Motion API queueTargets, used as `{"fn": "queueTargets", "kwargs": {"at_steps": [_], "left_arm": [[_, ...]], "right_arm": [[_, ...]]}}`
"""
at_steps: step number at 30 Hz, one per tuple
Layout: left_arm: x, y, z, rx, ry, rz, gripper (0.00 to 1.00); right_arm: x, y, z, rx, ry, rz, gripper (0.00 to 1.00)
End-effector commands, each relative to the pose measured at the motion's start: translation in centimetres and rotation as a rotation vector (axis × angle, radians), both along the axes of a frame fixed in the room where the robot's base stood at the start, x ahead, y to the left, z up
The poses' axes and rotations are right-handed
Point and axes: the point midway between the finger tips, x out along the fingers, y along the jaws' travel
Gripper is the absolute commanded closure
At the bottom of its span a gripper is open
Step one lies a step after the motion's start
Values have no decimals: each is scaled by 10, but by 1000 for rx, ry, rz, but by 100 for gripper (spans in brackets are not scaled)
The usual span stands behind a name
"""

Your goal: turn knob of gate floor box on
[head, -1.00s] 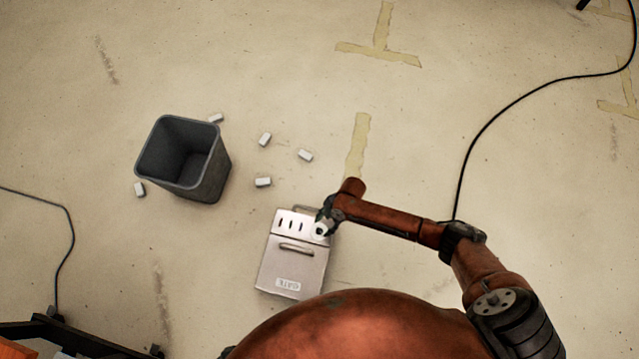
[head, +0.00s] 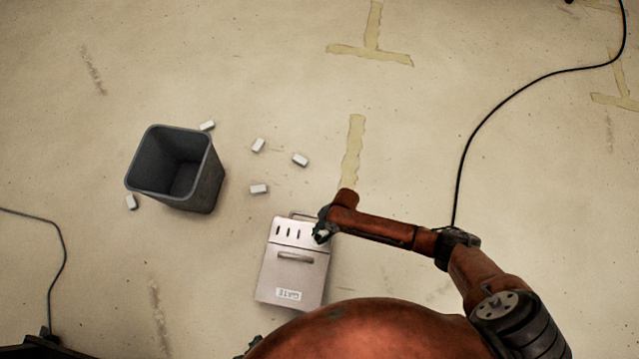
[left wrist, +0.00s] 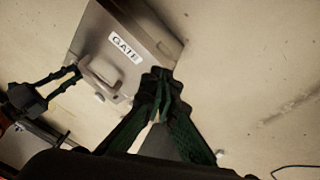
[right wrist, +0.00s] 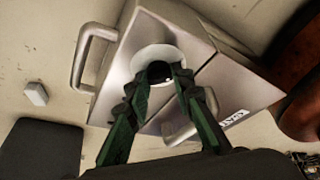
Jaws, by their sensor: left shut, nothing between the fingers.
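The gate floor box (head: 285,278) is a pale metal case with a handle, dark slots and a GATE label; it also shows in the left wrist view (left wrist: 140,58). Its knob, a white round piece with a dark centre (right wrist: 152,54), is at a corner near the slots. My right gripper (head: 321,236) is at that corner and mostly covers the knob in the head view. In the right wrist view its fingers (right wrist: 160,75) sit apart on either side of the dark centre; whether they press on it is unclear. My left gripper (left wrist: 160,93) is shut and empty, near the box's label end.
A dark grey bin (head: 207,185) stands left of the box. Several small white blocks (head: 259,188) lie around it. A black cable (head: 480,130) runs on the right, another (head: 60,240) on the left.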

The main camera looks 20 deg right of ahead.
Motion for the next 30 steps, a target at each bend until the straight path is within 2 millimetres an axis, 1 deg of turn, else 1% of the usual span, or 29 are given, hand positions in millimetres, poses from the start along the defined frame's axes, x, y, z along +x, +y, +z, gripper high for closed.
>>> {"fn": "queueTargets", "kwargs": {"at_steps": [1,8,17,23,26,30], "left_arm": [[0,0,0,0,0,0,100],[0,0,0,0,0,0,100],[-2,1,3,5,12,-4,100],[-15,14,23,40,81,-18,100],[-26,22,35,65,133,-25,100],[-45,38,57,106,219,-31,100]], "right_arm": [[0,0,0,0,-1,0,84],[0,0,0,0,-1,0,100],[0,-1,1,-1,-1,-26,100],[-1,0,3,0,-3,-119,100],[-1,0,4,0,-3,-194,100],[-2,1,5,1,-3,-317,100]]}}
